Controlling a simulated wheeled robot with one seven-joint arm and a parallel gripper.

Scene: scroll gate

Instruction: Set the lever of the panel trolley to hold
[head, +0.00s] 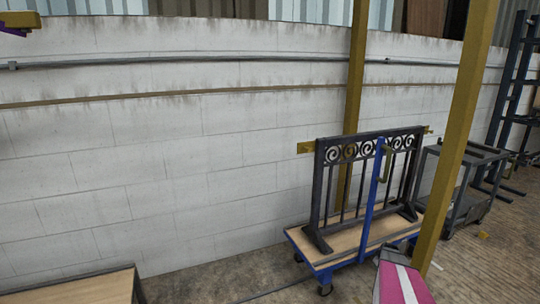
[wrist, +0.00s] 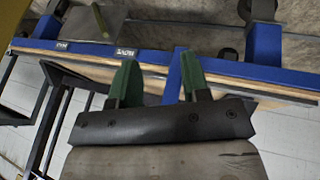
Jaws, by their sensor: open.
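The panel trolley (head: 345,257) stands at right in the head view, with a blue frame, wooden deck and castors. In the wrist view its blue edge (wrist: 220,66) crosses the picture and bears two small dark labels (wrist: 126,51) with white lettering too small to read surely. A short olive rod (wrist: 101,20), perhaps the lever, shows at upper left by a grey plate; its setting cannot be told. My gripper (wrist: 158,80) is open, its green fingers apart and pointing towards the blue edge, to the right of the rod. A blue strip shows between the fingers.
A black scroll gate (head: 332,197) stands upright on the trolley, behind a blue post (head: 371,205). A yellow post (head: 455,130) rises just right of the trolley. A grey cart (head: 465,190) stands beyond. A white block wall (head: 150,170) runs behind; floor to the left is mostly clear.

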